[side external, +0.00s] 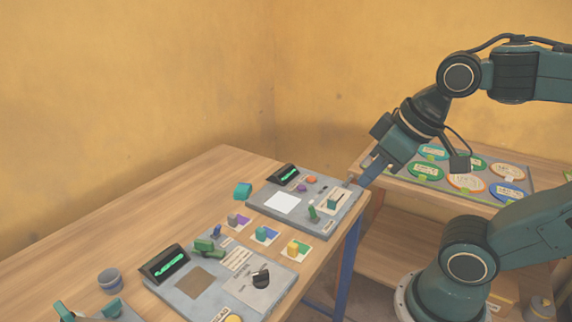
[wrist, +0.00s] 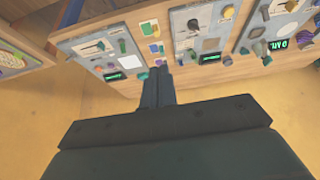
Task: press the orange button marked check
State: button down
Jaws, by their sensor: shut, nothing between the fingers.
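A small orange button (side external: 311,180) sits near the back edge of the far grey console (side external: 262,207), beside a purple knob (side external: 301,188). Its marking is too small to read. My gripper (side external: 366,183) is shut and empty, to the right of this console in the side view, and apart from the button. In the wrist view my shut fingers (wrist: 158,75) point toward the table edge, and a console with a white square (wrist: 131,62) lies to their left.
The far console also bears a green-lit display (side external: 287,174), a green lever (side external: 312,213) and a teal block (side external: 333,202). A nearer console (side external: 222,282) has a yellow button (side external: 233,319). Coloured blocks on cards lie between them. A rack of oval plates (side external: 466,182) stands behind right.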

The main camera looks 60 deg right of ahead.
dwell(0.6)
jog(key=w+d+m+t, duration=0.1)
jog(key=w+d+m, duration=0.35)
jog(key=w, duration=0.75)
jog(key=m+t+h, duration=0.2)
jog(key=m+h, duration=0.2)
jog(key=m, duration=0.5)
send_over(313, 179)
notch_tip(313, 179, down, 14)
jog(key=shift+s, duration=0.1)
jog(key=shift+f, duration=4.35)
